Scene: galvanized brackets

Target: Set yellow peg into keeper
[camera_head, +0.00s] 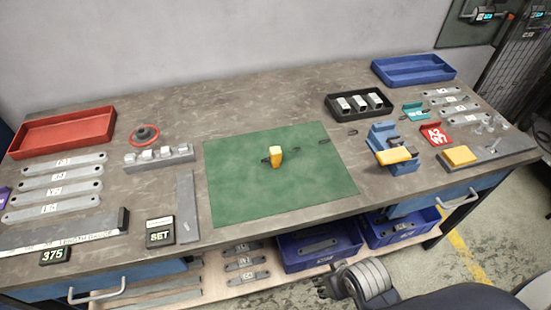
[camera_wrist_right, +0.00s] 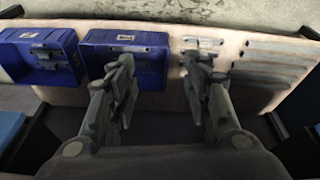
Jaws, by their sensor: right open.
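A small yellow peg-like piece (camera_head: 276,154) stands on the green mat (camera_head: 240,197) in the middle of the bench, with a dark loop or fitting touching its left side. I cannot tell for certain which thing is the keeper. A blue fixture (camera_head: 382,135) right of the mat has a yellow block (camera_head: 395,155) at its front. My right gripper (camera_head: 322,286) is low in front of the bench, well away from the peg. In the right wrist view its fingers (camera_wrist_right: 160,72) are spread with nothing between them. My left gripper is out of view.
Blue bins (camera_head: 318,262) sit on the lower shelf near my right gripper; they show in the wrist view (camera_wrist_right: 95,70) too. A black tray (camera_head: 333,112) holds metal blocks. A grey plate carries another yellow block (camera_head: 459,156). A red tray (camera_head: 25,143) is far left. Most of the mat is clear.

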